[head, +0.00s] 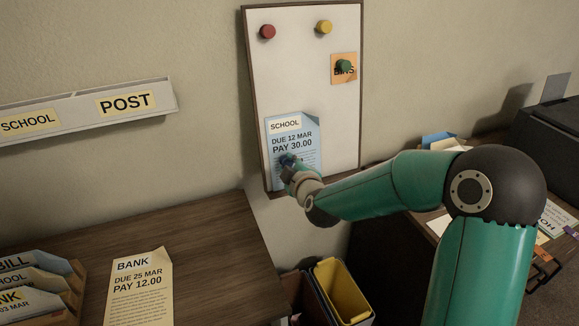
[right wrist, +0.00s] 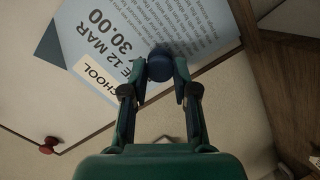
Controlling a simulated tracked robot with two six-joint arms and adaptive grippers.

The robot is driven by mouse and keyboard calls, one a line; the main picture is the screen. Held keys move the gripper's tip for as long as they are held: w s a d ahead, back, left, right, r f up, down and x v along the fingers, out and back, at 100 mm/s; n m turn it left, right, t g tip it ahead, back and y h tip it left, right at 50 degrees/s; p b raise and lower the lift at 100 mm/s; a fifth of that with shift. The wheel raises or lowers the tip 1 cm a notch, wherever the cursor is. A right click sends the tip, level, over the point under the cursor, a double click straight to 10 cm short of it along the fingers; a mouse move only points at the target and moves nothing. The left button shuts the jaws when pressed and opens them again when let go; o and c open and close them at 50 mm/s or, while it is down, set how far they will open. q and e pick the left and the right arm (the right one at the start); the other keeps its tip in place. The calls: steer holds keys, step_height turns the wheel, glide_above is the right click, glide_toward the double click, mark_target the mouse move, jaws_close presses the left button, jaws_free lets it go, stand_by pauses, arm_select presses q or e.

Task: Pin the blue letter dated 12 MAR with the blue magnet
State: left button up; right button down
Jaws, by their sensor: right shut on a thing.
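The blue letter (head: 292,140) is headed SCHOOL and reads DUE 12 MAR, PAY 30.00. It lies flat against the lower left of the white board (head: 340,120), and shows close up in the right wrist view (right wrist: 190,25). My right gripper (head: 291,168) is at the lower part of the letter. In the right wrist view its fingers (right wrist: 160,75) are shut on the round blue magnet (right wrist: 159,62), which is over the letter's printed face. Whether the magnet touches the paper I cannot tell. My left gripper is not in view.
A red magnet (head: 267,31) and a yellow magnet (head: 324,27) are at the board's top. A green magnet (head: 343,66) is on an orange note (head: 349,79). A BANK letter (head: 140,285) lies on the left desk. A yellow bin (head: 341,290) stands below the board.

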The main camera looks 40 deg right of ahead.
steer(key=shift+w+d+f, duration=0.15)
steer(key=shift+w, duration=0.4)
stand_by(1.2)
steer(key=c, duration=0.8)
jaws_free()
steer(key=v, duration=1.2)
